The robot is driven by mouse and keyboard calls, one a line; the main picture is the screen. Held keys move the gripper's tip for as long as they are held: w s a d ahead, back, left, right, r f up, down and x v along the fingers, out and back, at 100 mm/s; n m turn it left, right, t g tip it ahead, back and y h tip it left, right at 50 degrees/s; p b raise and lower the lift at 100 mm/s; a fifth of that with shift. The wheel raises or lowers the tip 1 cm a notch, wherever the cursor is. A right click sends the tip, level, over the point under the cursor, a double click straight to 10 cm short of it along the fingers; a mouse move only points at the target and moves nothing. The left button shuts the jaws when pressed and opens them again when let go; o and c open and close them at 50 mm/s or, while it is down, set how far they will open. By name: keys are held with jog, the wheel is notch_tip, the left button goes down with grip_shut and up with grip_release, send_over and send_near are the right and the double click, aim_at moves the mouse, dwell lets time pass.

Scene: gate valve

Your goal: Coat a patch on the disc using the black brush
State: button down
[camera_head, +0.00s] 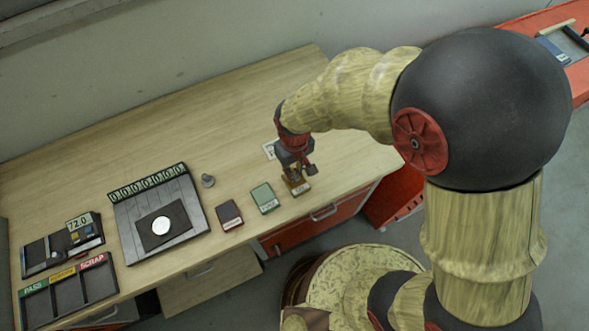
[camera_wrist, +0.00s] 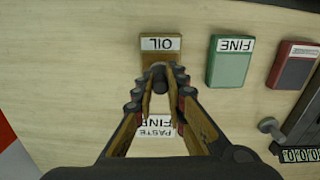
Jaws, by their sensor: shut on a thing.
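The disc (camera_head: 161,224) is a pale silver round on a dark square plate at the left of the table. My gripper (camera_head: 298,172) is at the right front of the table, pointing down over a brown block labelled OIL (camera_head: 297,187). In the wrist view the fingertips (camera_wrist: 160,76) are closed around a small dark round-ended thing (camera_wrist: 159,69), at the near edge of the OIL block (camera_wrist: 160,45). Most of this thing is hidden between the fingers, so I cannot tell its full shape or whether it touches the block. No other black brush shows.
A green block labelled FINE (camera_head: 265,198) and a dark red block (camera_head: 229,215) lie between gripper and disc plate. A small grey knob (camera_head: 208,181) stands near the plate. A PASS/SCRAP tray (camera_head: 68,291) is at far left. The table's back is clear.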

jog(key=shift+f, duration=0.5)
dwell(1.2)
jog(key=shift+r, duration=0.1)
jog(key=shift+r+p, duration=2.35)
jog(key=shift+r, duration=1.15)
